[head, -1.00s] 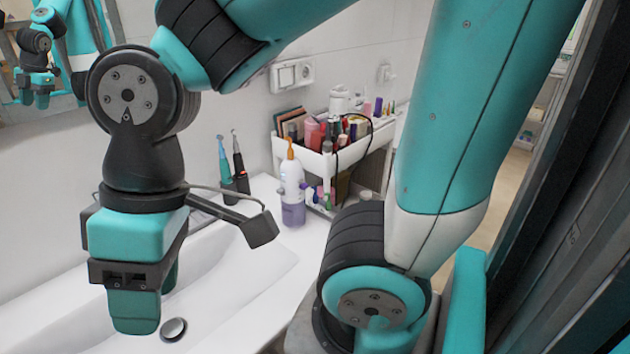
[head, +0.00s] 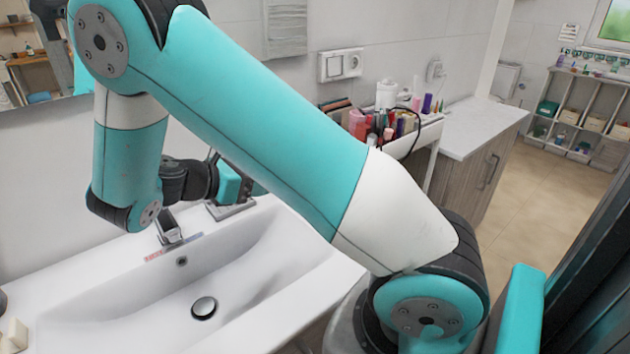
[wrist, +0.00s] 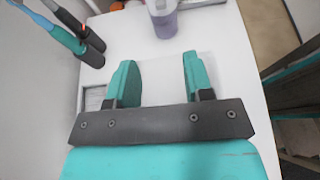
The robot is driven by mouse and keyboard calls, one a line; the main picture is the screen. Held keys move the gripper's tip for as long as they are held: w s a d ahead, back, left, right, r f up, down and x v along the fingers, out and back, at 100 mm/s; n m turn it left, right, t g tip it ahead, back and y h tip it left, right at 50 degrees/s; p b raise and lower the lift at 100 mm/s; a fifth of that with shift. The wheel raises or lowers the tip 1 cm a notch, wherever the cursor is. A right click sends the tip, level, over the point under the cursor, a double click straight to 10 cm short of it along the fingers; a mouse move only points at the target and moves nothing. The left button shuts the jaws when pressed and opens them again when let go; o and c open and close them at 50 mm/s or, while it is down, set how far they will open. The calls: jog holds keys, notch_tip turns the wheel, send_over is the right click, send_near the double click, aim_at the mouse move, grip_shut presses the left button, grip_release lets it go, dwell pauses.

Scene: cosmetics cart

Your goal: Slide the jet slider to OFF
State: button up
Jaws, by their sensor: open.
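In the wrist view, a black slim handheld device (wrist: 73,22) with a small orange-red spot and a teal-and-black device (wrist: 72,42) stand side by side at the upper left. I cannot make out the jet slider on either. My gripper (wrist: 158,70) is open and empty, its two teal fingers spread over the white counter. The devices are left of and beyond the fingers, apart from them. In the head view my gripper (head: 230,184) is partly hidden behind my arm, near the wall behind the basin. The devices are hidden there.
A purple-based bottle (wrist: 164,22) stands on the counter beyond the fingers. The white basin (head: 110,318) with a tap (head: 170,228) is at the lower left in the head view. A cart of cosmetics (head: 432,130) stands against the wall. Floor is free at right.

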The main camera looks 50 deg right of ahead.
jog(key=p+x, duration=0.2)
jog(key=x, duration=1.4)
jog(key=shift+s+d+f, duration=0.15)
jog(key=shift+d, duration=0.2)
jog(key=shift+c, duration=0.5)
grip_shut()
jog(key=shift+r+p, duration=0.9)
jog(key=shift+p, duration=0.35)
